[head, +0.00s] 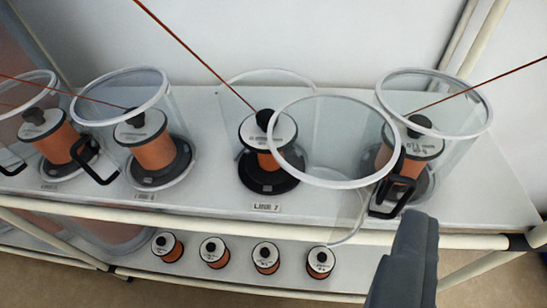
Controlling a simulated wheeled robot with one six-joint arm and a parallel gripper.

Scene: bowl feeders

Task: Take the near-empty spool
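Several copper-wire spools stand on the upper shelf, each with a pale top flange and a dark knob. The spool at the label Line 7 (262,160) stands on a black base, with wire rising from its top to the upper left. Its copper looks narrower than on the left spools (152,150) (58,143), though a clear cylinder partly hides it. A dark grey part, seemingly one finger of my gripper (408,262), shows at lower right; the other finger and any grip are not visible.
Clear guards with black handles surround the left spools and the right spool (425,145). A black handle (397,190) sits beside the open cylinder. A cream rail (230,226) runs along the shelf front. Several small spools (265,257) stand on the lower shelf.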

